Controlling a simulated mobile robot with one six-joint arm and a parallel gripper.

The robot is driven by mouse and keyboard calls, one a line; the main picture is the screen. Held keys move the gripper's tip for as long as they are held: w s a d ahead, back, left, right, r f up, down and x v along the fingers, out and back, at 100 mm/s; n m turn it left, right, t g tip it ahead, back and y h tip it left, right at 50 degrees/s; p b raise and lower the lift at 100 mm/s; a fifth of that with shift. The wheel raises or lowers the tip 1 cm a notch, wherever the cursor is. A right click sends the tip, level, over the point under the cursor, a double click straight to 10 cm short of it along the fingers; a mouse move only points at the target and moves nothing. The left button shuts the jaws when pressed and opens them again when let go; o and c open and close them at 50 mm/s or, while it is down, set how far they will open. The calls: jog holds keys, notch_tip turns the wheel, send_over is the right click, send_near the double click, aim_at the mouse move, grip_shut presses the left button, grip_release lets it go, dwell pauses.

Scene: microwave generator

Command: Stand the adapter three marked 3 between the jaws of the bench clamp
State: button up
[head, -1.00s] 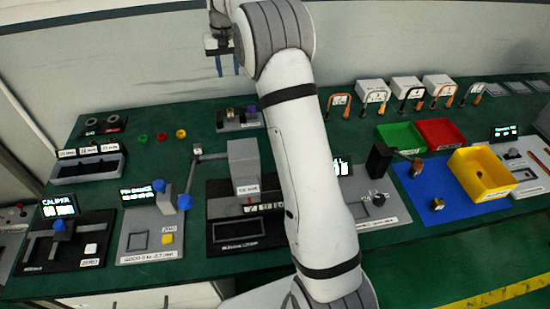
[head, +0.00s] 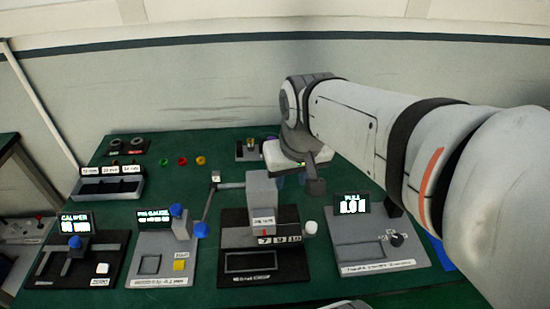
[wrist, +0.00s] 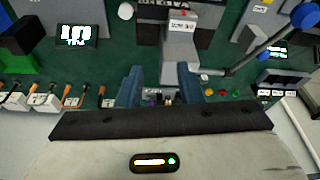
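My gripper (wrist: 160,86) shows in the wrist view with its two blue fingers apart and nothing held between them. Beyond the fingers, a small adapter rack (wrist: 155,91) holds purple and gold pieces. No mark 3 is legible on any of them. In the head view my gripper (head: 315,186) is above the back of the bench, and the fingertips are mostly hidden. The rack (head: 246,152) is partly covered by my wrist there. I cannot clearly pick out the bench clamp in either current view.
A grey press (head: 262,190) stands in front of my wrist, with a lever and blue knob (head: 201,230) on its left. A pull tester (head: 372,240) is to its right. Caliper (head: 75,243) and pin gauge (head: 180,226) stations are left. My arm covers the bench's right side.

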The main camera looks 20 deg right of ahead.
jog(key=s, duration=0.1)
jog(key=s+f, duration=0.1)
jog(key=s, duration=0.1)
jog(key=s+f, duration=0.1)
jog(key=shift+s+a+f, duration=0.15)
jog(key=shift+a+f, duration=0.1)
dwell(0.5)
